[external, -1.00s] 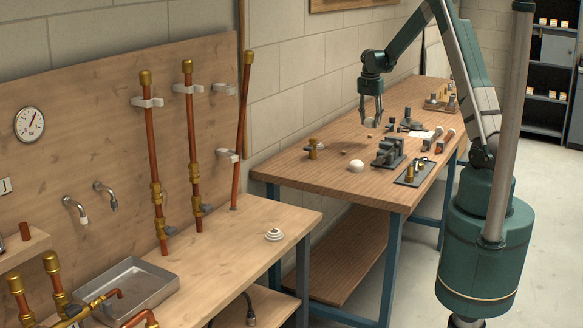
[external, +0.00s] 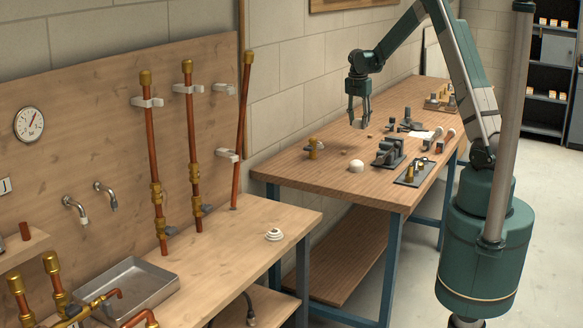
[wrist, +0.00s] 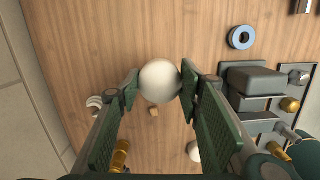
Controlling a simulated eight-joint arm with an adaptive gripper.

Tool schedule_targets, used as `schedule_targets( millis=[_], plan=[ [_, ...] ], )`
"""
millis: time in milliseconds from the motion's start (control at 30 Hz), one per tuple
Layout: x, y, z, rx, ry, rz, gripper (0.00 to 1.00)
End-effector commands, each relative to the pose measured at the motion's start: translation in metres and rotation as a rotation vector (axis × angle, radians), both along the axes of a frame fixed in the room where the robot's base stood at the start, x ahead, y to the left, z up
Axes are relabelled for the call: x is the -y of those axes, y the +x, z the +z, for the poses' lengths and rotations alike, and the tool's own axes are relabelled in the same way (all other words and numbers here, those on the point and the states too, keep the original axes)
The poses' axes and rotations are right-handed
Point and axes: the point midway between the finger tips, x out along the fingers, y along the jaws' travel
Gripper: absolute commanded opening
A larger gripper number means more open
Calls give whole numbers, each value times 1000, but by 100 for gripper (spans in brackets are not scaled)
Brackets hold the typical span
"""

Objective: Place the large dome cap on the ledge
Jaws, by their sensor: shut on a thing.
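My gripper (external: 358,117) is shut on a smooth, round white cap (wrist: 160,82) and holds it above the far workbench. In the wrist view the cap sits between both finger pads. In the external view only a small pale part of it shows at the fingertips. Another white dome (external: 356,166) rests on the bench below and nearer; it also shows, partly hidden by a finger, in the wrist view (wrist: 193,151). A small wooden ledge (external: 30,246) juts from the panel at the far left, with a copper piece on it. I cannot tell whether it is the task's ledge.
A brass fitting (external: 313,149) stands on the far bench (external: 300,172). A grey vise (external: 388,151) and a tray of fittings (external: 414,172) are to the right. Upright copper pipes (external: 152,180) and a metal basin (external: 140,285) occupy the near bench. A ringed white piece (external: 274,234) sits there.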

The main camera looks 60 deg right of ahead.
Motion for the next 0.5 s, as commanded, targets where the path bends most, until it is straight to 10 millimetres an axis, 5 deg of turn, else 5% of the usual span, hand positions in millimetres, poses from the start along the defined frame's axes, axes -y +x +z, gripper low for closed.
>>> schedule_targets(
  millis=[500],
  plan=[
    [-131,82,2,-2,7,-201,30]
  ],
)
